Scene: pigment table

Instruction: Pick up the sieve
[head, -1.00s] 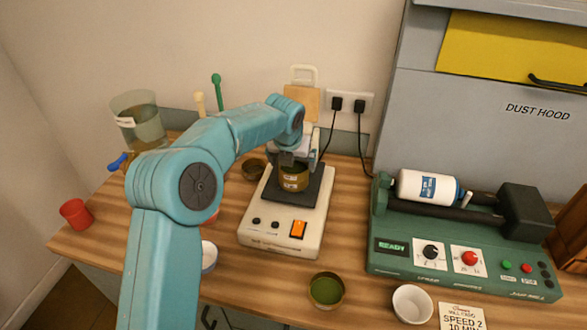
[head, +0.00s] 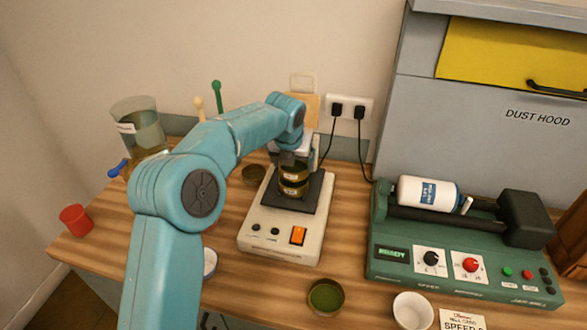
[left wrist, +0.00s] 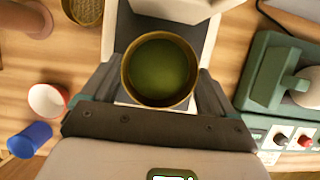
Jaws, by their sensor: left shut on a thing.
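A brass sieve (head: 293,171) is held by my left gripper (head: 292,158) over the black plate of the white shaker (head: 280,235). A second brass ring (head: 293,188) stands on the plate just below the held sieve; any gap between them is too small to tell. In the left wrist view the round sieve (left wrist: 125,75) sits between the two fingers of my left gripper (left wrist: 160,92), with dark green inside it. The fingers are shut on its sides. My right gripper is not in view.
Another brass sieve (head: 253,175) stands left of the shaker. A brass dish with green powder (head: 325,296) and a white bowl (head: 412,311) are in front. The green mill (head: 465,245) stands at right. A red cup (head: 76,219) is at far left.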

